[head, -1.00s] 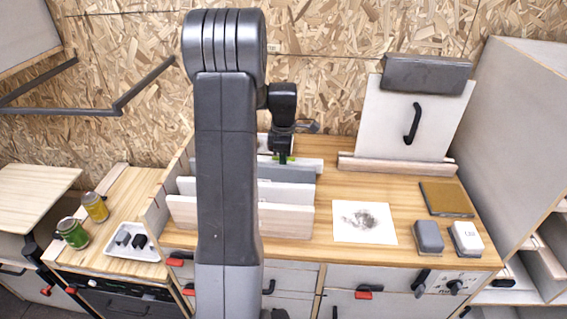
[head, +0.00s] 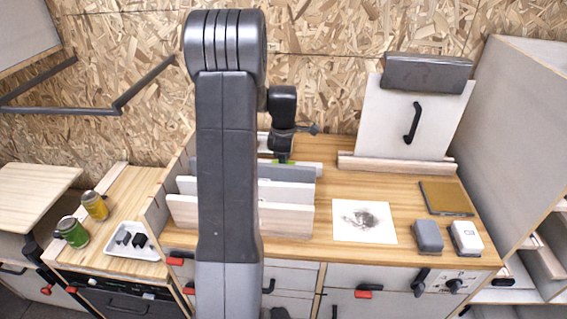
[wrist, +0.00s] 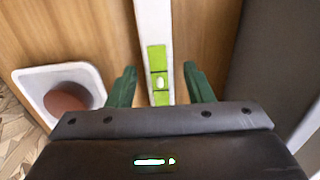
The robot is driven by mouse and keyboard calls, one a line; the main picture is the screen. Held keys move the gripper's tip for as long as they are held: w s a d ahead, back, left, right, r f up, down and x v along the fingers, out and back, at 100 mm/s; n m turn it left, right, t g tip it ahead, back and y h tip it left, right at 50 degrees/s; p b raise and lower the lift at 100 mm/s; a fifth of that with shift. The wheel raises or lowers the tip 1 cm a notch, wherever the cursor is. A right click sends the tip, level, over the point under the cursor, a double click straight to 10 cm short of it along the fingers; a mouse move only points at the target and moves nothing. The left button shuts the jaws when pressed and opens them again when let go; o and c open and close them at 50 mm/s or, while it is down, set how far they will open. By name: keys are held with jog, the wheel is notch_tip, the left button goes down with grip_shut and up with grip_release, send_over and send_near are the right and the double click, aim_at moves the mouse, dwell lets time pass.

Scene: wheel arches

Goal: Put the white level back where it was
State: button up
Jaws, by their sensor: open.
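The white level (wrist: 152,25) is a long white bar with a green vial window. In the wrist view it runs between my two green fingers, with a gap on each side. In the head view its white end (head: 311,166) shows behind the upright boards, to the right of my gripper (head: 283,160). My arm hides its left part. My gripper (wrist: 159,70) is open around the level, near its green window. What the level rests on is hard to make out.
Several upright boards (head: 287,220) stand just in front of the level. A white square dish (wrist: 22,80) with a round brown thing is beside it in the wrist view. A leaning white panel (head: 390,125) stands to the right. The bench front holds a stained sheet (head: 345,232) and two blocks.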

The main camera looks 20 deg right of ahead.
notch_tip(320, 180, up, 12)
jog(key=shift+f+b, duration=0.2)
jog(key=shift+b, duration=0.1)
jog(key=shift+f, duration=0.1)
notch_tip(320, 180, down, 12)
jog(key=shift+f+p, duration=0.1)
jog(key=shift+p, duration=0.25)
jog(key=shift+r, duration=2)
